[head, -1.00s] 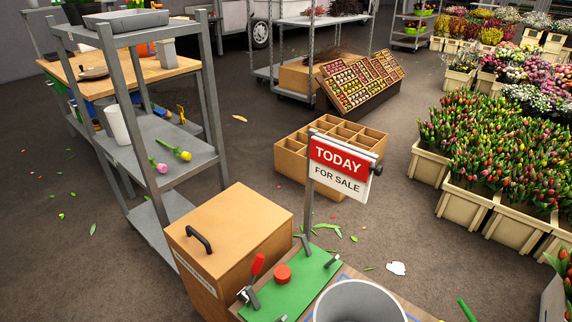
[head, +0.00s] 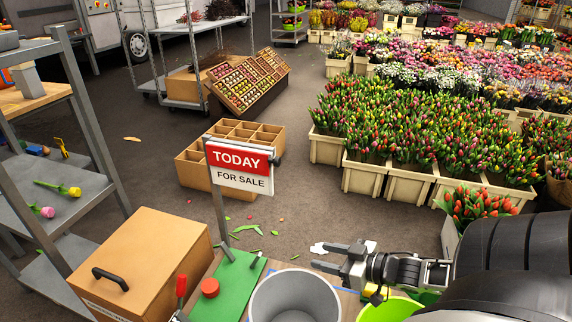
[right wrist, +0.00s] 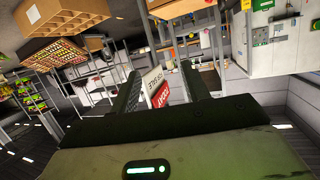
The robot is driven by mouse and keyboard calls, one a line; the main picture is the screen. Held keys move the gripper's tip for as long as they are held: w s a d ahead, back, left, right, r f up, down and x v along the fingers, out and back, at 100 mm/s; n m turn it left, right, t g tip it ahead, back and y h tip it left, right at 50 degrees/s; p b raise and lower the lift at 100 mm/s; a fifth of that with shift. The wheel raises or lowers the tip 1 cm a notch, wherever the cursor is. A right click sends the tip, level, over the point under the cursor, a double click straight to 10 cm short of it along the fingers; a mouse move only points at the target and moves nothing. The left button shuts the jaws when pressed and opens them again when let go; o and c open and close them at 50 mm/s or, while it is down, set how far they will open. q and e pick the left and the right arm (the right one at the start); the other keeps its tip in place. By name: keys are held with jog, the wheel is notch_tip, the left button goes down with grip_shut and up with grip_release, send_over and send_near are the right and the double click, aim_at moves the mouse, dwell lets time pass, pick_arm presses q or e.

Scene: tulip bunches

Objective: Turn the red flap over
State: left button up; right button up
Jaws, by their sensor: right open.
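The red flap (head: 238,158) reads TODAY and lies over the upper part of a white sign board (head: 242,181) reading FOR SALE. The sign stands on a grey post (head: 221,213), with a dark knob (head: 275,160) at its right edge. My right gripper (head: 332,257) is open and empty, to the right of and apart from the sign. In the right wrist view the red flap (right wrist: 161,97) and white board (right wrist: 153,78) appear beyond and between my open fingers (right wrist: 162,74). My left gripper is not in view.
A grey bucket (head: 294,302) stands below my right gripper. A green plate (head: 226,285) with a red button (head: 210,288) and red-handled lever lies at the post's foot. A wooden box (head: 150,252) stands at left. Tulip crates (head: 365,176) fill the right background.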

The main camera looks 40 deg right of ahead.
jog(key=w+d+r+n+t+y, duration=0.1)
jog(key=w+d+r+n+y, duration=0.1)
jog(key=d+r, duration=0.5)
jog(key=w+d+r+n+t+y, duration=0.1)
jog(key=w+d+r+y, duration=0.2)
jog(key=r, duration=0.6)
pick_arm(q)
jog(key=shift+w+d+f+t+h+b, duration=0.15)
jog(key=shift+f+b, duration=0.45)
jog(key=shift+b, duration=1.05)
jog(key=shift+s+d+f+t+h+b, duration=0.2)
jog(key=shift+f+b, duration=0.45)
jog(key=shift+b, duration=1.05)
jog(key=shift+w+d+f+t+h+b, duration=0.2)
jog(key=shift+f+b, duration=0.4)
jog(key=shift+b, duration=1.05)
pick_arm(e)
jog(key=d+x, duration=0.1)
jog(key=x, duration=1.3)
jog(key=shift+w+a+f, duration=0.15)
jog(key=shift+w+f, duration=0.15)
jog(key=shift+w, duration=0.15)
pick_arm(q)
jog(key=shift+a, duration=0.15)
pick_arm(e)
jog(key=c, duration=1)
